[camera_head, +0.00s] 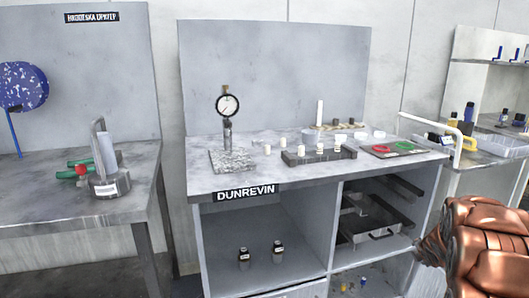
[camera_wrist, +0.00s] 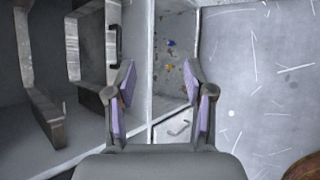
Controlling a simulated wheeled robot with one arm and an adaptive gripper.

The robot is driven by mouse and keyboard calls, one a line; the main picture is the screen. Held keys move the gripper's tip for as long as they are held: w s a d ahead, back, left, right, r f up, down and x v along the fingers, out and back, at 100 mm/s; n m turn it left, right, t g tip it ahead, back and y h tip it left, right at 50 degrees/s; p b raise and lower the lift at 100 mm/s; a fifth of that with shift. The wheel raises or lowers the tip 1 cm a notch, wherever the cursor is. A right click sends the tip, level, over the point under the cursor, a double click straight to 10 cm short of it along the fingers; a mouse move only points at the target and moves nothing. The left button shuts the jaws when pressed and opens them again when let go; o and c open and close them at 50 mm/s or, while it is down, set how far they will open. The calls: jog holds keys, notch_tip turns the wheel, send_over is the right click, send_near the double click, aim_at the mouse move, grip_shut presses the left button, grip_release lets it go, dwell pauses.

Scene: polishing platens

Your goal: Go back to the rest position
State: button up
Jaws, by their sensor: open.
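My gripper (camera_wrist: 160,112) shows in the wrist view with its two purple-padded fingers spread apart and nothing between them. It is apart from the bench and faces the lower shelves and the floor. In the head view a copper-coloured part of my arm is at the lower right, and the gripper itself is out of that view. The workbench labelled DUNREVIN (camera_head: 310,178) stands in the middle of the head view.
A dial gauge on a stand (camera_head: 228,107), a dark rack with white pieces (camera_head: 318,156) and a tray with red and green rings (camera_head: 393,149) are on the bench top. Two dark bottles (camera_head: 261,254) stand below. The speckled floor (camera_wrist: 260,80) is clear at right.

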jog(key=s+a+r+m+g+p, duration=0.2)
jog(key=s+a+r+m+p, duration=0.3)
jog(key=s+a+r, duration=0.3)
jog(key=s+a+r+m+g+p, duration=0.2)
jog(key=s+a+r+m+p, duration=0.4)
jog(key=r, duration=0.4)
jog(key=s+a+r+m+g+y+p, duration=0.1)
jog(key=s+a+r+m+g+p, duration=0.1)
jog(key=s+a, duration=0.6)
jog(key=s+a+r+m+g+y+p, duration=0.2)
jog(key=s+a+r+p, duration=0.3)
jog(key=s, duration=0.8)
jog(key=s+a+r+m+g+y+p, duration=0.1)
jog(key=s+a+r+m+g+p, duration=0.1)
jog(key=s+a+r, duration=0.5)
jog(key=s+a+m+p, duration=0.1)
jog(key=s+a+m, duration=0.1)
jog(key=s+a, duration=0.1)
jog(key=shift+s+a+y, duration=0.25)
jog(key=shift+a+y, duration=0.05)
jog(key=shift+a, duration=0.15)
